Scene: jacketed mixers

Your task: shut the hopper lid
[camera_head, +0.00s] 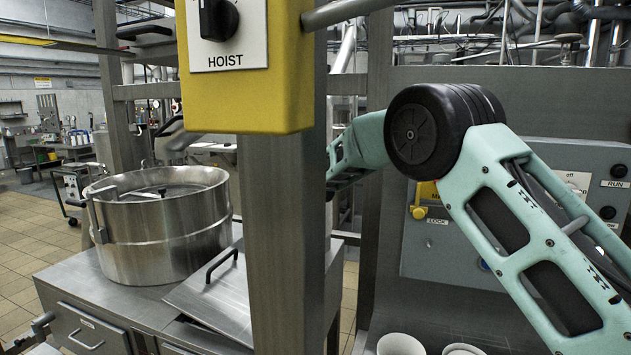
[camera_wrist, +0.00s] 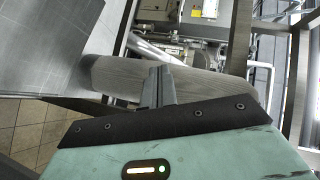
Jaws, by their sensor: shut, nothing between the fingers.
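A flat steel plate with a dark bar handle (camera_head: 222,264) lies on the bench to the right of a round steel vessel (camera_head: 165,225). I cannot tell for certain whether this plate is the hopper lid. My gripper (camera_wrist: 161,72) shows in the wrist view, with its fingers together and nothing between them. In the head view my arm runs behind the steel post, which hides the gripper. The wrist view shows a broad grey panel at upper left and a pale rounded surface behind the fingers; contact cannot be judged.
A yellow HOIST control box (camera_head: 250,70) hangs on the steel post (camera_head: 287,230) in front of my arm. A grey control panel (camera_head: 425,245) stands behind the arm at right. White cups (camera_head: 400,345) stand at the bottom. Tiled floor (camera_head: 25,240) is open at left.

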